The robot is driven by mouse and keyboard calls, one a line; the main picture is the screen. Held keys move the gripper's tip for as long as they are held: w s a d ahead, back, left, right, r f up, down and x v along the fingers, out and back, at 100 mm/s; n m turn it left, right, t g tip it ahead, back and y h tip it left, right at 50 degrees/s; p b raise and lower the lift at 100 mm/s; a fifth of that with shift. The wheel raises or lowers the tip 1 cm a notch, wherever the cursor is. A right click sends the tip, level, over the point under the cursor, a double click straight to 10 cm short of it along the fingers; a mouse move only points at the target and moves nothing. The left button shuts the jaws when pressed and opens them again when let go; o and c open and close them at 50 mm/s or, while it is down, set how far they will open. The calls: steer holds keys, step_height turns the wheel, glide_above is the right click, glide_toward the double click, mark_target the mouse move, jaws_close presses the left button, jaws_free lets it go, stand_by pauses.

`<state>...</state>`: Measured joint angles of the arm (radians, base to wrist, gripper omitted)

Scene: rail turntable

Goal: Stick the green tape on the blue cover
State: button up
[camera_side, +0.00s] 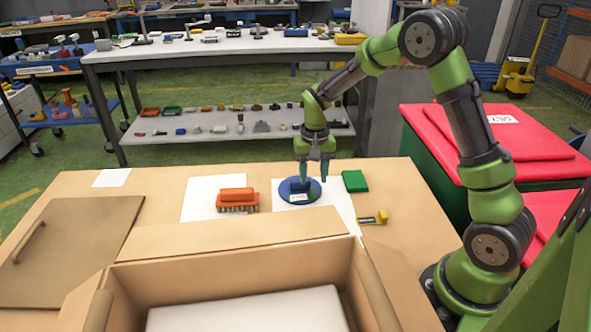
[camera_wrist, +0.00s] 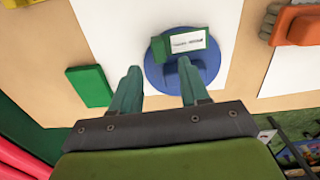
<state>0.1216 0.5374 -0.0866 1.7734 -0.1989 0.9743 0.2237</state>
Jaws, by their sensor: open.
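The blue round cover (camera_side: 283,197) lies on a white sheet on the table, with a raised blue handle. In the wrist view the cover (camera_wrist: 158,78) shows beneath and ahead of my fingers. A green piece with a white printed label (camera_wrist: 180,43) lies on the cover beside the handle; its white label (camera_side: 299,198) shows in the side view. A separate flat green block (camera_side: 354,181) lies right of the cover, and left of it in the wrist view (camera_wrist: 90,87). My gripper (camera_side: 314,174) is open and empty, above the cover's back right; its two fingers (camera_wrist: 161,78) stand apart.
An orange brush (camera_side: 237,201) lies on another white sheet (camera_side: 200,197) at left. A small yellow-ended item (camera_side: 373,218) lies at right. An open cardboard box (camera_side: 120,304) stands in front. A brown board (camera_side: 75,240) lies at far left.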

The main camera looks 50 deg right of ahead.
step_height(320, 180, up, 13)
steer(key=shift+w+r, duration=0.1)
stand_by(0.3)
steer(key=s+a+r+n+t+y, duration=0.1)
steer(key=s+a+r+n+t, duration=0.1)
steer(key=s+a, duration=0.3)
steer(key=s+a+r+n+t+y, duration=0.1)
steer(key=s+a+r+t, duration=0.3)
steer(key=s, duration=0.9)
steer(key=shift+s+a+r+n+t, duration=0.15)
steer(key=shift+s+a+n+t, duration=0.35)
steer(key=shift+a, duration=0.7)
steer(key=shift+w, duration=0.1)
